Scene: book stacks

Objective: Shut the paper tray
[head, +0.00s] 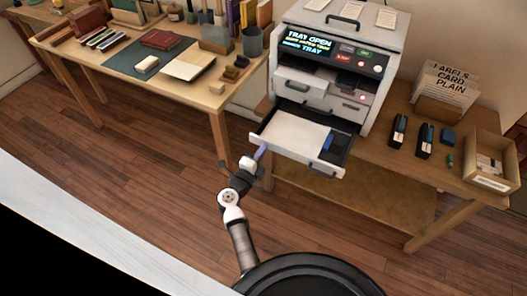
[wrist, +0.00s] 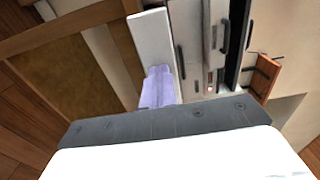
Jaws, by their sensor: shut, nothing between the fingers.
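The paper tray (head: 291,133) is pulled out from the bottom of a grey label machine (head: 345,45) in the head view. It holds a white sheet or stack, with a dark strip and a blue piece at its right. A dark handle (head: 322,169) is on its front. My gripper (head: 263,150) is at the left part of the tray's front. In the wrist view, my shut, pale purple fingers (wrist: 158,88) overlap the end of a white panel (wrist: 152,42), probably the tray front. I cannot tell whether they touch it.
The machine's screen (head: 307,41) reads "TRAY OPEN". A smaller drawer (head: 299,84) above also sticks out. Staplers (head: 399,130) and an open box (head: 492,162) stand to the right. A desk (head: 95,65) with books stands left. Open wooden floor lies in front.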

